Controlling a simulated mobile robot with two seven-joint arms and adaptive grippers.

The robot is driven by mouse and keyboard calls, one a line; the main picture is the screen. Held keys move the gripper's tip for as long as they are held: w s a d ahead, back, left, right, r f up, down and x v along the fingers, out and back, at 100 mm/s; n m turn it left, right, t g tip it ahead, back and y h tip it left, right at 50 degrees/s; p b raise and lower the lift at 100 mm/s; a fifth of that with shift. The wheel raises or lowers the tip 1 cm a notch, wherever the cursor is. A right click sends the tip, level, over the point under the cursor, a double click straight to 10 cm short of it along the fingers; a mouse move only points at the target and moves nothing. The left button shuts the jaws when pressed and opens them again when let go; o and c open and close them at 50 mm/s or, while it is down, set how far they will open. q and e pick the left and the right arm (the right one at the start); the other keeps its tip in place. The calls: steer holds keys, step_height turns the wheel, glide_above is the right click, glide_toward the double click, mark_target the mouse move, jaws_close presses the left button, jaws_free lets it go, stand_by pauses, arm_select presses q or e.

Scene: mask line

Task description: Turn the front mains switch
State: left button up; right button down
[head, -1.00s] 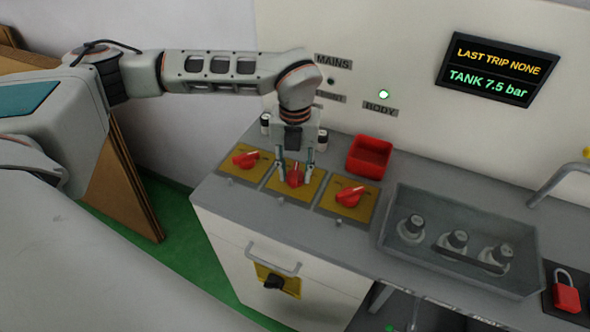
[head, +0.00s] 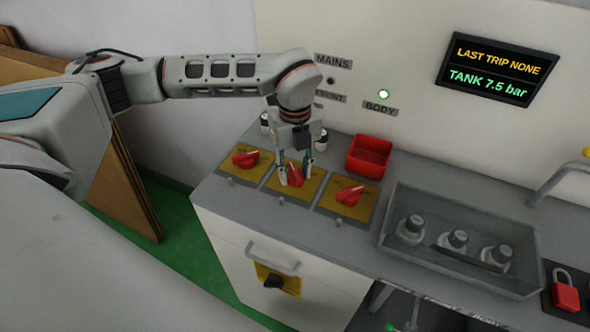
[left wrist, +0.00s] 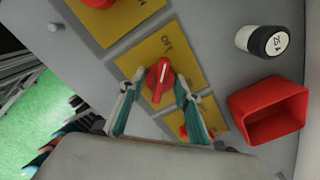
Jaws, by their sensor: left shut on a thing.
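Three red rotary switches on yellow plates stand in a row on the grey counter: a left one (head: 245,158), a middle one (head: 295,177) and a right one (head: 349,195). My left gripper (head: 296,173) reaches down from above and is shut on the middle red switch, one finger on each side. In the left wrist view this switch (left wrist: 158,79) sits between the fingertips (left wrist: 157,94), its white line tilted from the plate's edges. Part of the plate's lettering shows beside it. I cannot read which switch is the front mains one. My right gripper is not in view.
A red bin (head: 369,155) and small white-and-black canisters (head: 320,140) stand behind the switches. A grey tray (head: 460,264) with several knobbed parts lies to the right. A red padlock (head: 566,297) is at far right.

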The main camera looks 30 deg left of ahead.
mark_target(295, 171)
arm_select(q)
steer(key=o, duration=1.1)
steer(key=shift+r, duration=0.1)
step_height(295, 171, up, 12)
stand_by(0.4)
